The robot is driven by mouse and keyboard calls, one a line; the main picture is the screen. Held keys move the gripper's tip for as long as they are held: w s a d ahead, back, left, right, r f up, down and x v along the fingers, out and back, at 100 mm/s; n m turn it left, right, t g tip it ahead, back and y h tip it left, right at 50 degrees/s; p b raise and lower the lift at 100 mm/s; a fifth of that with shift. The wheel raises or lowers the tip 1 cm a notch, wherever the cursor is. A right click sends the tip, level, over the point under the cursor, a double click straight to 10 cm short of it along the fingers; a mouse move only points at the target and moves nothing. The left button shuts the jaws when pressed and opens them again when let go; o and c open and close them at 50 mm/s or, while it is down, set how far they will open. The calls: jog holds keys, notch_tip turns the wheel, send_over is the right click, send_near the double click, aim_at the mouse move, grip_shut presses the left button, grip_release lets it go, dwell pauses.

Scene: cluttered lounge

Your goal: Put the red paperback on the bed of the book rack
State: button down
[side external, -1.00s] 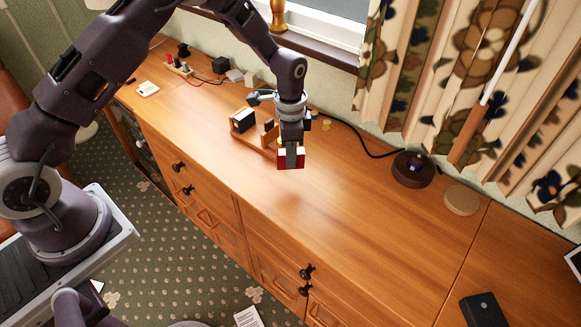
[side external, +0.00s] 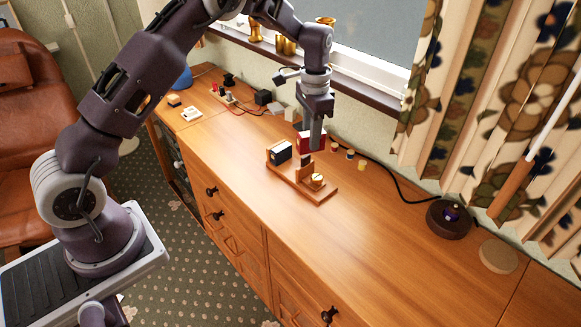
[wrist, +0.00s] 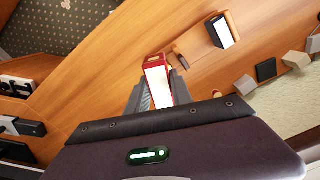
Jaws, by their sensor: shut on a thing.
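The red paperback (side external: 303,141) is held in my gripper (side external: 315,143), which is shut on it and points down. In the side view it hangs at the back edge of the wooden book rack (side external: 323,192), apparently above rack level; the exact gap is unclear. In the wrist view the paperback (wrist: 151,62) shows red cover edges and pale pages between the fingers, beside the rack's upright and the black book (wrist: 222,32).
Several small round pieces (side external: 349,154) lie behind the rack near a black cable. A dark round base (side external: 448,219) and a tan disc (side external: 499,256) are at the right. Small boxes (side external: 263,97) stand at the back left. The cabinet top (side external: 400,260) is clear in front.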

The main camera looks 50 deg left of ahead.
jog(key=w+a+n, duration=0.3)
jog(key=a+n, duration=0.1)
jog(key=a, duration=0.6)
send_near(287, 169)
jog(key=f, duration=0.1)
jog(key=w+f, duration=0.1)
jog(key=f, duration=0.1)
jog(key=d+f, duration=0.1)
jog(key=f, duration=0.1)
jog(key=shift+w+d+f, duration=0.1)
jog(key=shift+w, duration=0.15)
jog(key=c, duration=1.1)
grip_release()
jog(key=shift+f, duration=0.1)
jog(key=shift+c, duration=0.2)
